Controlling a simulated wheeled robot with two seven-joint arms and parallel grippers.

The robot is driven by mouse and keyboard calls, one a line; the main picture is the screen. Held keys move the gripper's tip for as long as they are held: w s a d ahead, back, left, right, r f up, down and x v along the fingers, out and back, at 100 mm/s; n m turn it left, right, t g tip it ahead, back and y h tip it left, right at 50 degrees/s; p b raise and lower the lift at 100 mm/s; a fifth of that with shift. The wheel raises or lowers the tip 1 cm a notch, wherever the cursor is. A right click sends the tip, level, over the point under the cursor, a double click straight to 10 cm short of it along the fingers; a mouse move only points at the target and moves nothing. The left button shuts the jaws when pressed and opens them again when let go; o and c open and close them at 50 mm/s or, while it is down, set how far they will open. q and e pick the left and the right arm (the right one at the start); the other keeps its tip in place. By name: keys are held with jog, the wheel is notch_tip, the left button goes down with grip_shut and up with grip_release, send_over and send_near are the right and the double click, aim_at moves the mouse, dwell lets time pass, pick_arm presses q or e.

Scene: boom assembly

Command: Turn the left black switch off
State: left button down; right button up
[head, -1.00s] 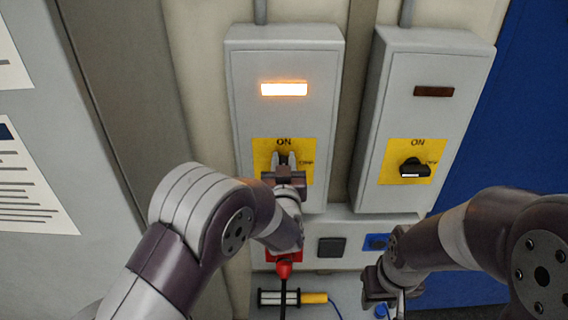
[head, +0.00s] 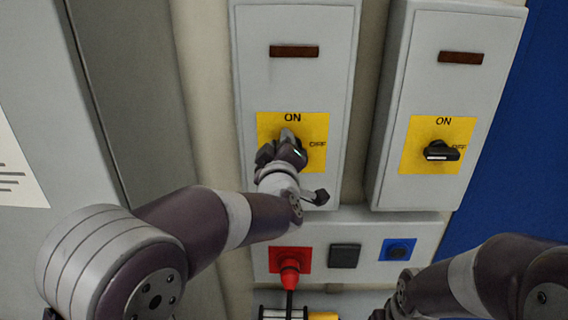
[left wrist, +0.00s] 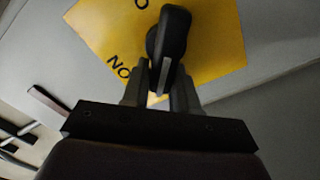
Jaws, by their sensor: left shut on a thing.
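The left black switch (left wrist: 174,35) sits on a yellow plate (head: 317,125) marked ON and OFF, on the left grey box. My left gripper (head: 288,143) is at this switch and mostly covers it in the head view. In the left wrist view, my left gripper's fingers (left wrist: 160,84) are on both sides of the near end of the black handle, shut on it. The lamp window (head: 294,51) above this switch is dark. How far the handle is turned is hard to tell behind my gripper.
The right box has its own black switch (head: 441,152), its handle lying sideways towards OFF, and a dark lamp (head: 461,57). Below are a red socket (head: 290,262) with a red plug, a black cover (head: 344,257) and a blue socket (head: 397,249). My right arm is at lower right.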

pick_arm(q)
jog(key=shift+a+f+n+b, duration=0.1)
jog(key=shift+f+n+b, duration=0.25)
jog(key=shift+n+b, duration=1.15)
jog(key=shift+a+f+n+b, duration=0.1)
jog(key=shift+f+n+b, duration=0.3)
jog(key=shift+n+b, duration=1.15)
jog(key=shift+a+f+n+b, duration=0.1)
jog(key=shift+f+n+b, duration=0.25)
jog(key=shift+n+b, duration=1.15)
jog(key=shift+m+b, duration=0.35)
jog(key=shift+b, duration=0.15)
jog(key=c, duration=1.3)
grip_release()
jog(key=o, duration=0.3)
jog(key=shift+o, duration=0.2)
jog(key=shift+w+d, duration=0.1)
